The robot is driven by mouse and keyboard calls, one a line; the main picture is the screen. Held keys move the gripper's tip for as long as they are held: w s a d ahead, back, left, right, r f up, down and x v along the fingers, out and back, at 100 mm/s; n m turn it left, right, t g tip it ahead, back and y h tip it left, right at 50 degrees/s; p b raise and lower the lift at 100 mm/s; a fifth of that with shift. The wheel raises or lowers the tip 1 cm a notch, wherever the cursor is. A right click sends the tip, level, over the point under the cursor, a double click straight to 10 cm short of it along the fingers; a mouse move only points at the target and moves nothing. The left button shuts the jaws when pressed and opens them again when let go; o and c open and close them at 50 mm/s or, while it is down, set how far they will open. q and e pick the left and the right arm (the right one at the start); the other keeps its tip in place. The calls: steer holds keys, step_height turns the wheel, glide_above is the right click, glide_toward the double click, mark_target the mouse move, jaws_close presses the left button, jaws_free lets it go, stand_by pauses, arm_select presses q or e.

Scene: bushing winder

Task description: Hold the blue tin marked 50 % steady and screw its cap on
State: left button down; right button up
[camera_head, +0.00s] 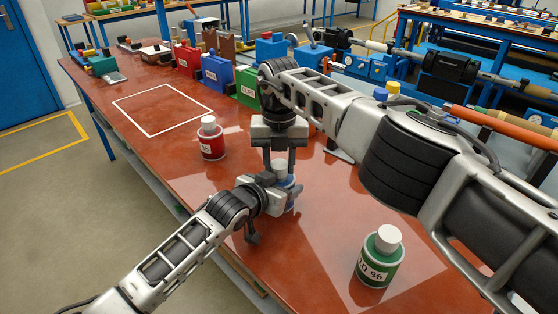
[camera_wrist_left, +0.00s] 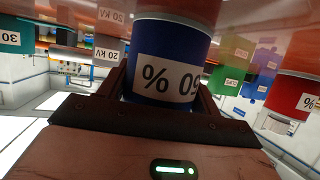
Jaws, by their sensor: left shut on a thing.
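The blue tin (camera_wrist_left: 165,65) fills the middle of the left wrist view, where it appears upside down with its white "50 %" label facing the camera. In the head view the tin (camera_head: 290,184) stands on the red-brown table, mostly hidden by my grippers. My left gripper (camera_head: 277,196) is shut on the tin's side; its fingers flank the tin in the left wrist view (camera_wrist_left: 160,98). My right gripper (camera_head: 279,168) points down from above, its two fingers on either side of the tin's pale top. Whether they touch the cap is too small to tell.
A red tin (camera_head: 211,142) with a white cap stands behind to the left. A green tin (camera_head: 380,260) with a white cap stands at front right. Red, blue and green boxes (camera_head: 215,73) line the back. A white outlined rectangle (camera_head: 160,108) on the table is empty.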

steer(key=o, duration=1.1)
steer(key=shift+a, duration=0.1)
steer(key=shift+o, duration=0.2)
step_height(320, 180, up, 8)
steer(key=shift+f, duration=0.25)
arm_select(q)
steer(key=shift+c, duration=1.2)
jaws_free()
steer(key=shift+s, duration=0.1)
steer(key=v, duration=1.5)
steer(key=shift+s+a+r, duration=0.15)
steer(key=shift+s+a, duration=0.05)
steer(key=shift+s, duration=0.1)
arm_select(e)
steer(key=shift+r, duration=0.1)
